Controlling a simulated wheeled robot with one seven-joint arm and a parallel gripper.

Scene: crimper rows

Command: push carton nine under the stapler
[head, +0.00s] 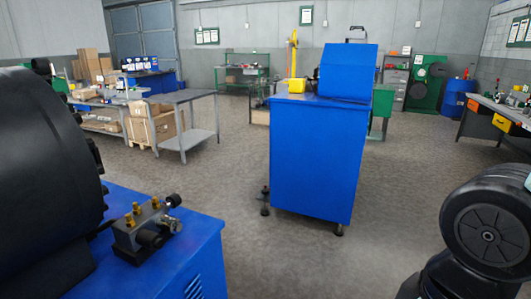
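I cannot make out a carton marked nine or a stapler in the head view. Brown cardboard boxes (137,127) stand on a low pallet beside and partly behind a grey table at the left. More brown cartons (90,65) are stacked farther back near the wall. No number is readable on any of them. My gripper is not in view; only a dark rounded part of my arm shows at the lower right.
A blue cabinet machine (316,160) stands ahead. Another blue machine (150,255) with a black drum fills the left foreground. A grey table (184,97) stands at left, a workbench (492,119) at right. Open floor (410,180) lies right of the cabinet.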

